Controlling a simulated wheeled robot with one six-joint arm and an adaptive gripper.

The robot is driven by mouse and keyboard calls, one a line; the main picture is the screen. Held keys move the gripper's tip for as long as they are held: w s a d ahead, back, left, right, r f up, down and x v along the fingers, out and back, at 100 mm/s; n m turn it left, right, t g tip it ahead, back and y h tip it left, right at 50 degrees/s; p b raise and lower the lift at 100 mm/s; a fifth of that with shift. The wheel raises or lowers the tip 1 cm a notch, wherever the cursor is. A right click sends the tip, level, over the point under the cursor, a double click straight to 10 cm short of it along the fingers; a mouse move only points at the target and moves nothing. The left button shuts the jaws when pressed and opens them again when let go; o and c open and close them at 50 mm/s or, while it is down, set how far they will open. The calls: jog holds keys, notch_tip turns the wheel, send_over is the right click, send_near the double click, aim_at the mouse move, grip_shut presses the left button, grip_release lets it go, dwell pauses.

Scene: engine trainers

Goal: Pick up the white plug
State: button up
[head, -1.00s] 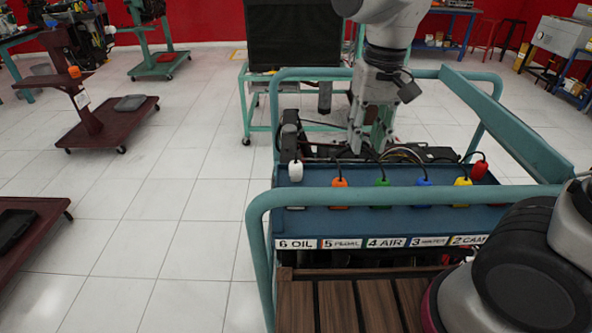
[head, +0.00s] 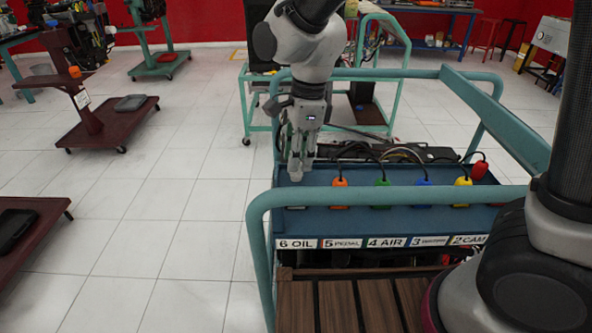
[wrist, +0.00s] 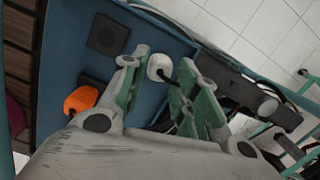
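The white plug (wrist: 159,67) shows in the wrist view between the fingertips of my gripper (wrist: 155,85), with a black cable running back from it. My gripper is open, with a finger on each side of the plug and a visible gap to the right finger. In the head view my gripper (head: 297,172) points down over the left end of the blue panel (head: 330,195), above the "6 OIL" label. The white plug is hidden behind the fingers there.
An orange plug (head: 340,184) stands just right of my gripper, also close to a finger in the wrist view (wrist: 80,99). Green (head: 382,180), blue (head: 424,181), yellow (head: 462,180) and red (head: 480,169) plugs follow rightward. A teal rail (head: 400,193) crosses in front.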

jog(key=f, duration=0.3)
jog(key=shift+a+f, duration=0.15)
jog(key=shift+a, duration=0.1)
jog(key=shift+s, duration=0.1)
jog(key=c, duration=0.6)
